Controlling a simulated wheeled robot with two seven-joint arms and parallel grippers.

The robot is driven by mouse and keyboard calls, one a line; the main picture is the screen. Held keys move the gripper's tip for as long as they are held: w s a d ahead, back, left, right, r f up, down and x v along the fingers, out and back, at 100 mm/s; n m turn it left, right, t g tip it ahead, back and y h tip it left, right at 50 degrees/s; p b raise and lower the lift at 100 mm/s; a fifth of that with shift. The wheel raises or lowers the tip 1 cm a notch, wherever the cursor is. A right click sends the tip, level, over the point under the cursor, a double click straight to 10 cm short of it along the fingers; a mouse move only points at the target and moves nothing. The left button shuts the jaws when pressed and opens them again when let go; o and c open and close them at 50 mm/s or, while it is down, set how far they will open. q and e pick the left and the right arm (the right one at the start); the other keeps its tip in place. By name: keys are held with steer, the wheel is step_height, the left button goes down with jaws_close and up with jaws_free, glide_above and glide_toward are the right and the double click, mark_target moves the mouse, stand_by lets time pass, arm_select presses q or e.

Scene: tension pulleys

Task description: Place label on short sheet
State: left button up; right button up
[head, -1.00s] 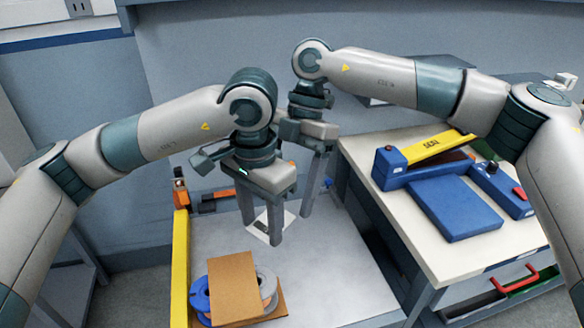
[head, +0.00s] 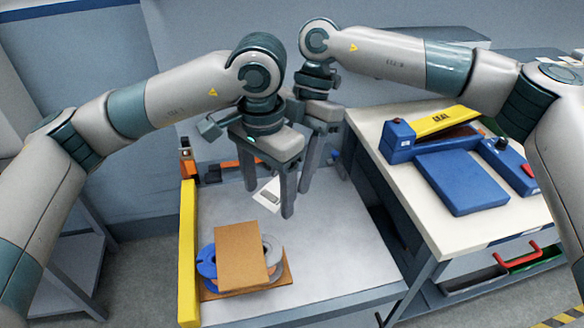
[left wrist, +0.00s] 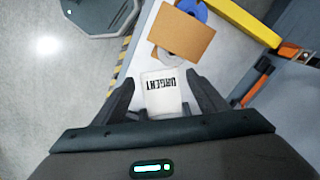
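The label is a white card marked URGENT (left wrist: 163,92). In the head view the label (head: 266,196) shows beside and between the fingers of my left gripper (head: 269,202), over the grey table. In the left wrist view my left gripper (left wrist: 163,98) has its fingers apart, one on each side of the label, with narrow gaps. A brown cardboard sheet (head: 241,256) lies on blue and grey spools; it also shows in the left wrist view (left wrist: 182,32). My right gripper (head: 322,182) is behind the left one, partly hidden, its fingers seemingly apart and empty.
A yellow bar (head: 188,250) runs along the table's left edge, with an orange and black tool (head: 235,163) at the back. A blue sealing machine (head: 458,180) stands on the white bench (head: 420,240) at right. The table's front right is bare.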

mark_target(269, 200)
stand_by(0.3)
arm_select(q)
step_height(269, 200, up, 12)
stand_by(0.7)
